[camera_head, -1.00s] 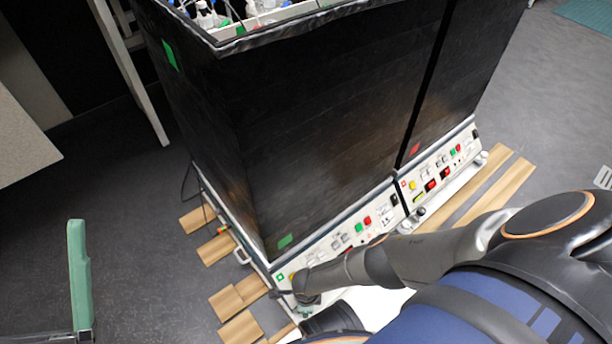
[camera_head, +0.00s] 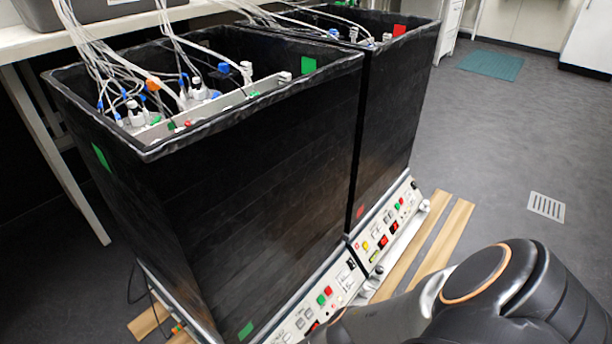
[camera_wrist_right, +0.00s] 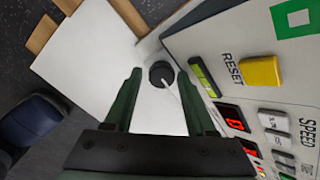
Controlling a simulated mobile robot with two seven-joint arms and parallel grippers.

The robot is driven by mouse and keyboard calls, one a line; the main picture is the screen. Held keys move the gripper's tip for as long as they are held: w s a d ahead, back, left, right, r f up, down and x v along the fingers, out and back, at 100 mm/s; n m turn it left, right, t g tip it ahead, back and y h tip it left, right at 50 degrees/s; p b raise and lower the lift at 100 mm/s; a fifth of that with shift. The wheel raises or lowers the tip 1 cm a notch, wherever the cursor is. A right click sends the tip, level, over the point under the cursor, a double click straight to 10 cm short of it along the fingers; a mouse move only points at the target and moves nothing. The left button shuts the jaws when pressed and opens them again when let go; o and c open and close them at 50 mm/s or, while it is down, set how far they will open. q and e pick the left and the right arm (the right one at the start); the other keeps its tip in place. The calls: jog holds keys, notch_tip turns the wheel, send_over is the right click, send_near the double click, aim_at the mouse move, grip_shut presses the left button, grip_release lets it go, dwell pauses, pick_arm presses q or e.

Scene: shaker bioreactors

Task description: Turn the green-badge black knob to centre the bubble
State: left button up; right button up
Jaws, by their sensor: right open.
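The black knob (camera_wrist_right: 162,74) shows in the right wrist view, beside the lower edge of the white panel with the green square badge (camera_wrist_right: 297,17). My right gripper (camera_wrist_right: 160,76) is open, its dark green fingers on either side of the knob; I cannot tell whether they touch it. A yellow-green level vial (camera_wrist_right: 204,76) lies just right of the fingers; its bubble is too small to place. In the head view the green-marked black shaker box (camera_head: 265,190) stands at the left. Its knob and my right gripper are hidden or out of frame there. My left gripper is not in view.
A yellow RESET button (camera_wrist_right: 258,72) and red displays (camera_wrist_right: 231,117) sit right of the gripper. A red-marked shaker box (camera_head: 395,110) stands behind the first. Wooden boards (camera_head: 446,235) lie on the floor. Cables run from the boxes' open tops.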

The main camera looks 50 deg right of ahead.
jog(key=shift+w+d, duration=0.2)
